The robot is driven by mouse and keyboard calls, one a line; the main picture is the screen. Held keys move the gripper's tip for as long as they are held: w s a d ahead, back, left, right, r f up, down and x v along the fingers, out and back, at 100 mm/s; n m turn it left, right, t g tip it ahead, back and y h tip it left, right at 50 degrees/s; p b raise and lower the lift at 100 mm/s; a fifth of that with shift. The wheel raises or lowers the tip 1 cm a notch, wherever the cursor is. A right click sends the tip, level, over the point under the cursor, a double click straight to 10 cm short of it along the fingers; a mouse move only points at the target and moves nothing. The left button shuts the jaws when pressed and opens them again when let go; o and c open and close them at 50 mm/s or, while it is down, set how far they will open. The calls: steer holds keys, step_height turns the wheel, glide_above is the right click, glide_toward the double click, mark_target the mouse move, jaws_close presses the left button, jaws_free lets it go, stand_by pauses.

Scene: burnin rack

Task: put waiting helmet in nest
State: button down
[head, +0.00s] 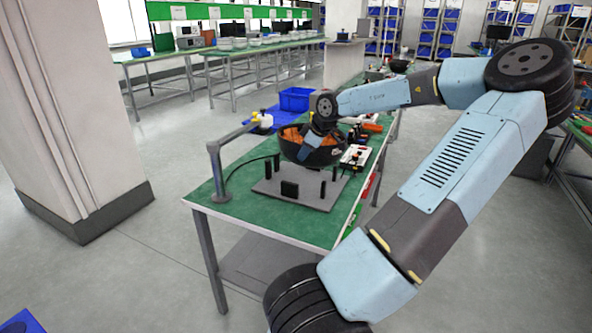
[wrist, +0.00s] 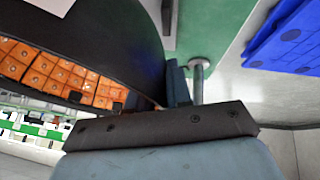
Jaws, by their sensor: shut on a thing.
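The helmet (head: 322,157) is a black shell, open side up, with orange lining inside. My gripper (head: 306,146) is shut on its rim, and the arm reaches in from the right. In the wrist view the helmet's dark shell (wrist: 110,32) and orange lining fill the upper left, and my gripper (wrist: 172,92) meets its edge. The nest looks to be the grey plate (head: 300,200) with several short black posts on the green table. The helmet is over the plate's back part and hides some of it. I cannot tell whether it touches the posts.
A grey post with an overhead arm (head: 216,172) stands at the table's left edge. A blue bin (head: 295,99) and blue mat lie behind. A white block with small parts (head: 354,155) sits right of the helmet. The table's front left is clear.

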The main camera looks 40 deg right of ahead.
mark_target(297, 160)
steer(key=w+f, duration=0.2)
steer(key=f, duration=0.1)
steer(key=w+d+f, duration=0.1)
steer(key=w+f, duration=0.1)
steer(key=w, duration=0.1)
steer(key=shift+w+d+f, duration=0.1)
steer(key=shift+w+f, duration=0.05)
steer(key=shift+f, duration=0.25)
steer(key=shift+w+d+f, duration=0.1)
steer(key=shift+w+f, duration=0.05)
steer(key=shift+f, duration=0.75)
steer(key=shift+w+f, duration=0.1)
steer(key=shift+f, duration=1.4)
steer(key=c, duration=1)
jaws_free()
steer(key=shift+c, duration=0.2)
